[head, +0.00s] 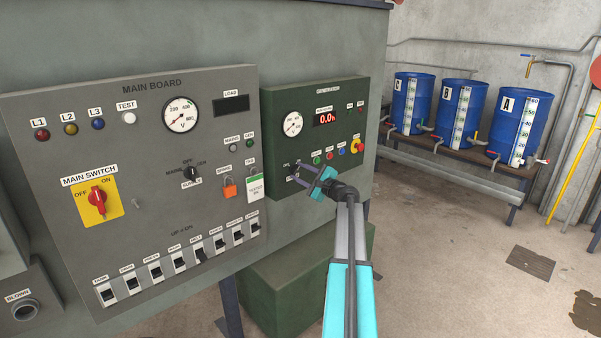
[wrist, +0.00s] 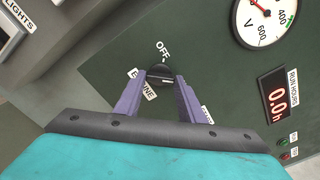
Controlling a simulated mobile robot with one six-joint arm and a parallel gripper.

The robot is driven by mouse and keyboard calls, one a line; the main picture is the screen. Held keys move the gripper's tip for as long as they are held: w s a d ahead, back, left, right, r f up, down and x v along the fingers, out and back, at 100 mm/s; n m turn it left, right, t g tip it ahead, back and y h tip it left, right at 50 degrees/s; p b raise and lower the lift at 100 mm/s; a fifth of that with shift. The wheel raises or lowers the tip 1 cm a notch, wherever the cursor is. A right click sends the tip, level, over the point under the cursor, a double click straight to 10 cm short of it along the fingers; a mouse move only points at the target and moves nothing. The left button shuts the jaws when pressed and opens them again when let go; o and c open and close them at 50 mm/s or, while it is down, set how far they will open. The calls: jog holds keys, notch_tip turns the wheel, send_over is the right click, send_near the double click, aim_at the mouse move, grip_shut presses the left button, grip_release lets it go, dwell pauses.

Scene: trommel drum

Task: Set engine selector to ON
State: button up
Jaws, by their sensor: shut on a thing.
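The engine selector (wrist: 160,72) is a small dark knob on the green generator panel (head: 345,110). In the wrist view, an OFF label sits just above it and a partly hidden label reading "E…INE" is at its lower left. Another label at the lower right is mostly hidden by a finger. My gripper (wrist: 163,84) has its two purple fingers shut on the knob, one on each side. In the head view my gripper (head: 298,172) reaches the lower left of the green panel, and its fingers hide most of the knob. Which label the knob points to is unclear.
The grey main board (head: 150,215) with a red main switch (head: 97,196) and several breakers stands left of my gripper. The green panel also carries a gauge (head: 292,124), a red display (head: 324,119) and a red emergency button (head: 357,146). Blue barrels (head: 460,108) stand at the right.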

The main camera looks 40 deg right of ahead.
jog(key=shift+m, duration=0.5)
jog(key=o, duration=1)
jog(key=shift+o, duration=0.2)
jog(key=s+a+b, duration=0.1)
jog(key=s+b, duration=0.1)
jog(key=s, duration=1.1)
jog(key=shift+s, duration=0.4)
